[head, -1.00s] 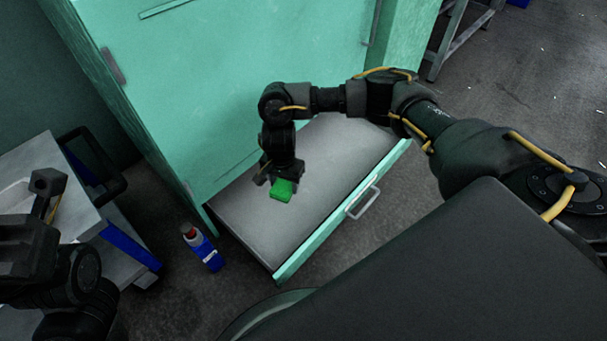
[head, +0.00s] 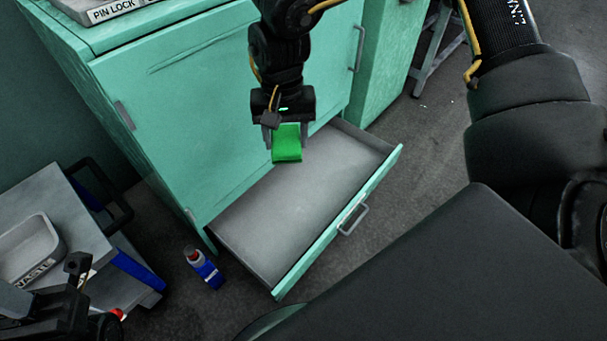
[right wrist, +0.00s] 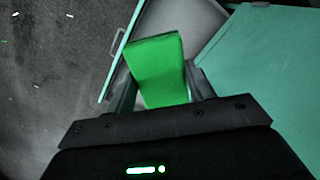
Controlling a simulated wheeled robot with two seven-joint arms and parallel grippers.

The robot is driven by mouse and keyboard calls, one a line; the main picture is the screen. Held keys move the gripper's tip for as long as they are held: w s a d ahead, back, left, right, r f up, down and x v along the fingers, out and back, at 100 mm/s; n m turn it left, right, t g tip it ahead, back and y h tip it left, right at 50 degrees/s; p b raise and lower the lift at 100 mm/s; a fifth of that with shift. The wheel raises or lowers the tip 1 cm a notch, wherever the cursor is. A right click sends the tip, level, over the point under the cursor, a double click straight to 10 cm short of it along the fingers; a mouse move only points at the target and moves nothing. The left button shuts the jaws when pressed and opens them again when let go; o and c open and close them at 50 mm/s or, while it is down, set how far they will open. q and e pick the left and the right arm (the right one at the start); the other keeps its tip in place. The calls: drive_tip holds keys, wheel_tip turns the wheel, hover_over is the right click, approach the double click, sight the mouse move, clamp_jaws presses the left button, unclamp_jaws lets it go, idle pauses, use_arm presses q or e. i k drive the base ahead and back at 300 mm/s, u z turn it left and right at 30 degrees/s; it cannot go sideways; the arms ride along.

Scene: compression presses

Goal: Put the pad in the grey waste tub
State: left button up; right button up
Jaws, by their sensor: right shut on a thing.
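The green pad (head: 287,144) is held in my right gripper (head: 286,140), above the open drawer. In the right wrist view the pad (right wrist: 157,66) sticks out between the two fingers of the right gripper (right wrist: 160,90). The grey waste tub (head: 30,248) stands on a trolley at the left, its label reading WASTE; its inside looks empty where it shows. My left gripper (head: 75,275) is at the lower left in front of the tub, and its fingers are not clear enough to tell if they are open.
The green cabinet's drawer (head: 300,205) is pulled out and looks empty. A tray labelled PIN LOCK (head: 103,10) is on the cabinet top.

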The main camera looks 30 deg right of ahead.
sight(32, 260)
drive_tip(key=z, duration=1)
drive_tip(key=k, duration=1.45)
drive_tip(key=u, duration=1)
